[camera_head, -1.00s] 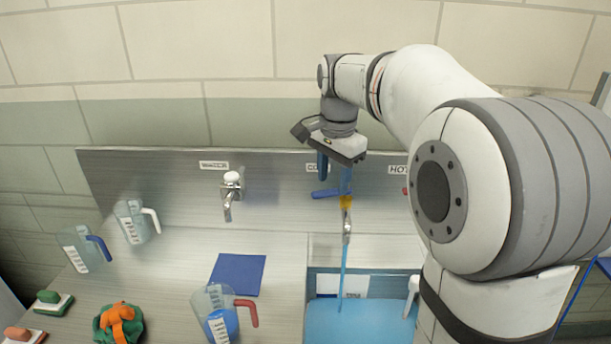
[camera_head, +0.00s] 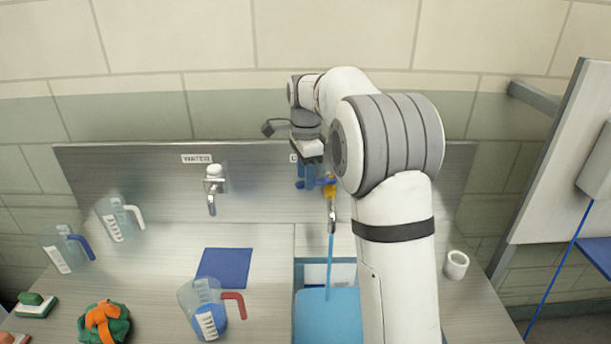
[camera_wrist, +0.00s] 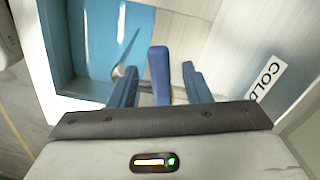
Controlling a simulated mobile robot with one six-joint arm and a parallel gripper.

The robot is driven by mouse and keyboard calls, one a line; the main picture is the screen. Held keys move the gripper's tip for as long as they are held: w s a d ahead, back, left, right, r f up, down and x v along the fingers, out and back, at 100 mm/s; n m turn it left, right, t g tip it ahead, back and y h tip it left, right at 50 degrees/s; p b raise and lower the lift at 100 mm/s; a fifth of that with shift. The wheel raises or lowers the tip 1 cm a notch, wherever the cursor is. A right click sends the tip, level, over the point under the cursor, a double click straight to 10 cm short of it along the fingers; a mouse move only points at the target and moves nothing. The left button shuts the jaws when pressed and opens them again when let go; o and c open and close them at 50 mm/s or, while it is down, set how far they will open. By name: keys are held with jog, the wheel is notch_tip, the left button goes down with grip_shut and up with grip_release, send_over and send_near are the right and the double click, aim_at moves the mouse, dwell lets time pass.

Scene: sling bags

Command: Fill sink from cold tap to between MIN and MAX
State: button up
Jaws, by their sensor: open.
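The sink (camera_head: 297,275) is partly filled with blue water (camera_head: 328,318), which also shows in the wrist view (camera_wrist: 105,35). A thin stream (camera_head: 330,265) runs from the tap spout (camera_head: 332,216) into it. A white plate (camera_head: 315,273) is on the sink's back wall; its marks are too small to read. My gripper (camera_head: 309,184) is at the cold tap's blue lever (camera_head: 327,181), below the partly hidden COLD label (camera_wrist: 264,80). In the wrist view my gripper (camera_wrist: 160,84) is open, with the blue lever (camera_wrist: 159,72) between its fingers.
A red-handled jug (camera_head: 206,310) with blue liquid and a blue mat (camera_head: 225,267) lie left of the sink. Two more jugs (camera_head: 119,219) (camera_head: 65,252) stand farther left. A white cup (camera_head: 456,264) is at the right. My arm hides the sink's right side.

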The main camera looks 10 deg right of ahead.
jog(key=shift+f, duration=0.45)
jog(key=shift+c, duration=0.4)
grip_shut()
